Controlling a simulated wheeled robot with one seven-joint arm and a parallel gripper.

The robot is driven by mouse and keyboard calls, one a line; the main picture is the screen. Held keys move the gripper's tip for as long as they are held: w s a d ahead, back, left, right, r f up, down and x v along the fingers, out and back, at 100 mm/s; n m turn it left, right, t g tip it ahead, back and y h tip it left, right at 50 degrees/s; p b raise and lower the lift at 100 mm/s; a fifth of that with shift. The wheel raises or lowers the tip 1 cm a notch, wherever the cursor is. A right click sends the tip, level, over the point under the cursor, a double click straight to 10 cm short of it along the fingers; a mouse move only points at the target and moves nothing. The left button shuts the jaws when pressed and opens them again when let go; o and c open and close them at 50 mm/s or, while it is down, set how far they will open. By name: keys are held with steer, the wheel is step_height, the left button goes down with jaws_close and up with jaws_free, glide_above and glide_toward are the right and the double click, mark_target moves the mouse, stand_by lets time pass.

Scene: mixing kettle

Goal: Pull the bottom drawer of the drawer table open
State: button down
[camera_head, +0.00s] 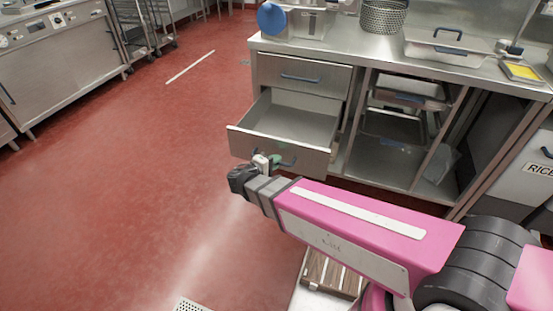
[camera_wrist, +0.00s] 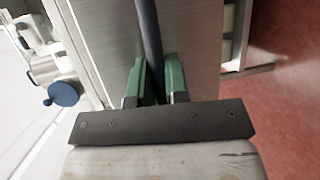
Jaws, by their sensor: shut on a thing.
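The steel drawer table (camera_head: 257,60) stands at the upper right in the head view. Its bottom drawer (camera_head: 300,118) is pulled well out, and its empty inside shows. The top drawer (camera_head: 303,74) is closed. My gripper (camera_head: 272,161) is at the front of the bottom drawer. In the wrist view my gripper's green fingers (camera_wrist: 159,82) are shut on the dark bar handle (camera_wrist: 148,30), one finger on each side of it. The steel drawer front (camera_wrist: 190,40) lies just beyond the fingers. In the head view my wrist hides part of the handle.
Open shelves with steel trays (camera_head: 393,125) are right of the drawers. The red floor left of the drawer is clear.

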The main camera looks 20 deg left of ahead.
steer(key=c, duration=1.1)
jaws_free()
steer(key=shift+c, duration=0.2)
steer(key=v, duration=1)
steer(key=shift+s+a, duration=0.2)
steer(key=shift+s, duration=0.2)
